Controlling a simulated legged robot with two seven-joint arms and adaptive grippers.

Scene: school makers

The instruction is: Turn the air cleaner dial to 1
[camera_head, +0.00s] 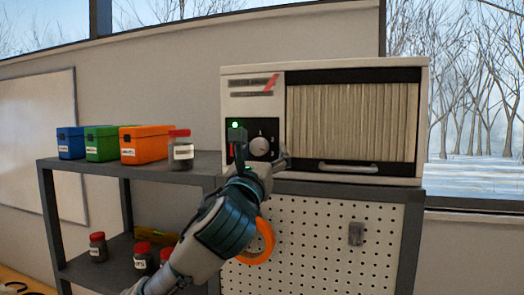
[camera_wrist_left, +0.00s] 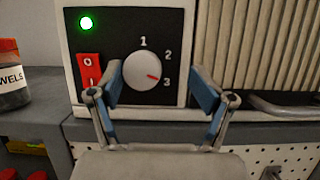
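The air cleaner (camera_head: 252,105) is a white box with a pleated filter front, standing on a grey cabinet. Its round white dial (camera_wrist_left: 142,70) sits on a black panel marked 1, 2 and 3; it also shows in the head view (camera_head: 260,146). The dial's red mark points toward 3. A green light (camera_wrist_left: 86,23) is lit, and a red switch (camera_wrist_left: 89,71) is left of the dial. My left gripper (camera_wrist_left: 160,85) is open, its fingers spread left and right of the dial. I cannot tell whether they touch it. My right gripper is not in view.
A grey shelf (camera_head: 65,163) at left holds blue, green and orange boxes (camera_head: 146,143) and a red-lidded jar (camera_head: 180,150). More jars stand below. A pegboard (camera_head: 320,245) is under the cleaner, with an orange ring near my arm. A handle (camera_head: 348,167) crosses the cleaner's lower front.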

